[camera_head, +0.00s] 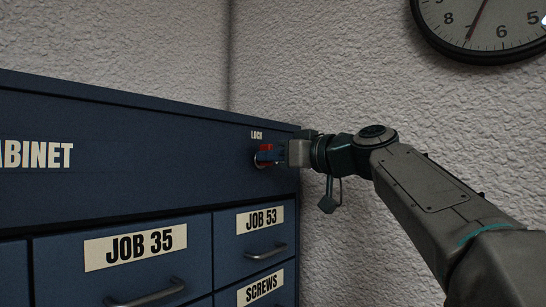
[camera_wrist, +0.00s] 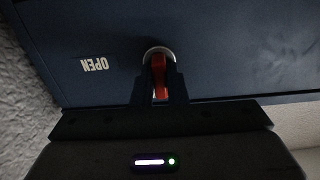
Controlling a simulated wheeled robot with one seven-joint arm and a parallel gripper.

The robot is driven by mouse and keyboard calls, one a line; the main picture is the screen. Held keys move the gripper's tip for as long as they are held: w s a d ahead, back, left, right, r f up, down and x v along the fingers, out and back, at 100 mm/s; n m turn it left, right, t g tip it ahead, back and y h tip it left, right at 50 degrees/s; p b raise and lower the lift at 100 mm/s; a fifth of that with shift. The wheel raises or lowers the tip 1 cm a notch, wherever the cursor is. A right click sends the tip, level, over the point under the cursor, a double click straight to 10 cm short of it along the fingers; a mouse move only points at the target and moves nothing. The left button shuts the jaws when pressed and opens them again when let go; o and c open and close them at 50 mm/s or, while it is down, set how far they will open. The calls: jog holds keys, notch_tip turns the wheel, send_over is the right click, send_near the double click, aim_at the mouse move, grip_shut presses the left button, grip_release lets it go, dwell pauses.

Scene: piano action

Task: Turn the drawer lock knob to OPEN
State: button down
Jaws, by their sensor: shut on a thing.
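The red lock knob (camera_head: 265,149) is on the upper right of the blue cabinet's front, below a small LOCK label (camera_head: 257,135). My gripper (camera_head: 268,156) comes in from the right and its fingers are shut around the knob. In the wrist view the red knob (camera_wrist: 159,78) shows between the dark fingers of my gripper (camera_wrist: 159,88), with a pale ring (camera_wrist: 160,52) around its base. The fingers hide part of the knob.
The blue cabinet (camera_head: 140,130) has drawers labelled JOB 35 (camera_head: 135,247), JOB 53 (camera_head: 261,220) and SCREWS (camera_head: 260,288), with bar handles. A textured wall stands behind and to the right. A round clock (camera_head: 490,20) hangs at the upper right.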

jog(key=shift+m, duration=0.3)
jog(key=shift+w+d+f+m, duration=0.1)
jog(key=shift+m, duration=2.8)
jog(key=shift+w+d+f+m, duration=0.1)
jog(key=shift+m, duration=2.8)
jog(key=shift+w+d+f+m, duration=0.1)
jog(key=shift+m, duration=2.8)
jog(key=c, duration=1.4)
grip_release()
jog(key=shift+c, duration=0.2)
